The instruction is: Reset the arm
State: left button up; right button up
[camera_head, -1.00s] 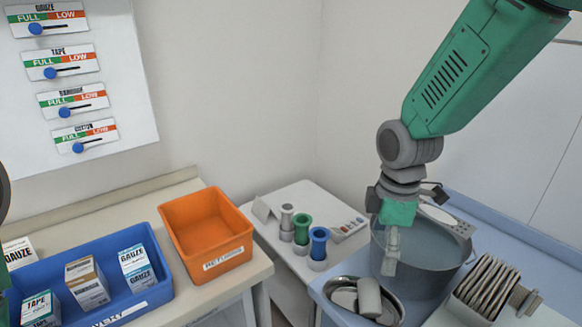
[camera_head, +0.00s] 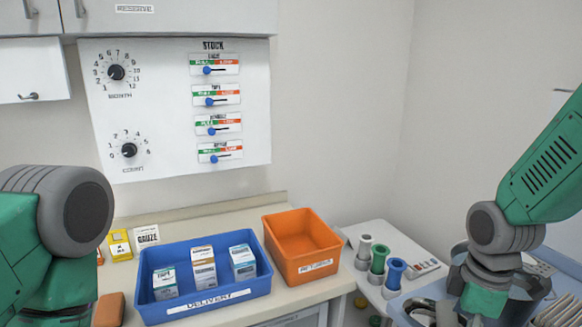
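My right arm comes in from the right edge and reaches down. My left arm shows at the left edge as green links and a large grey joint. Its gripper is out of view.
A blue delivery tray (camera_head: 206,302) holds several small boxes, with an orange returns bin (camera_head: 302,243) beside it. A white trolley (camera_head: 356,234) carries grey, green and blue spools. A stock board (camera_head: 172,107) hangs on the wall.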

jog(key=s+a+f+m+b, duration=0.1)
jog(key=s+f+m+b, duration=0.3)
jog(key=f, duration=0.8)
jog(key=s+a+f+m+b, duration=0.1)
jog(key=s+f+m+b, duration=0.2)
jog(key=s+f, duration=0.7)
pick_arm(q)
notch_tip(320, 180, down, 11)
jog(key=b, duration=0.3)
jog(key=shift+w+d+b, duration=0.2)
jog(key=shift+w+b, duration=0.05)
jog(key=shift+b, duration=0.1)
pick_arm(e)
jog(key=s+d+f+m, duration=0.2)
jog(key=s+f+m, duration=0.3)
jog(key=f, duration=0.7)
jog(key=shift+s+f, duration=0.25)
jog(key=shift+s, duration=1)
